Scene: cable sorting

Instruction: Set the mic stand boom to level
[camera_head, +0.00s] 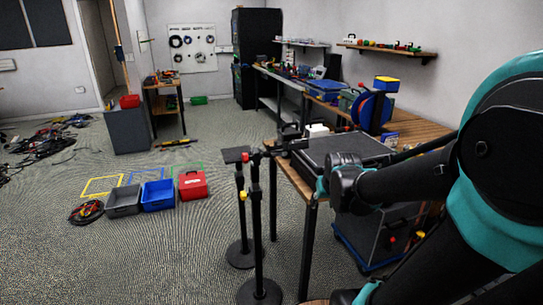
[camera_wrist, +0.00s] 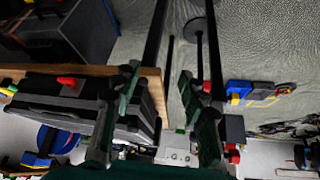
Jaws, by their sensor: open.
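Two thin black stands rise from round bases on the floor left of the workbench in the head view.
A wooden workbench (camera_head: 431,131) holds a large dark case (camera_head: 340,152) and a blue cable reel (camera_head: 372,110). Grey (camera_head: 122,203), blue (camera_head: 158,196) and red (camera_head: 192,186) containers stand on the floor at left. Cables lie farther left. Open floor surrounds the stands' left side.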

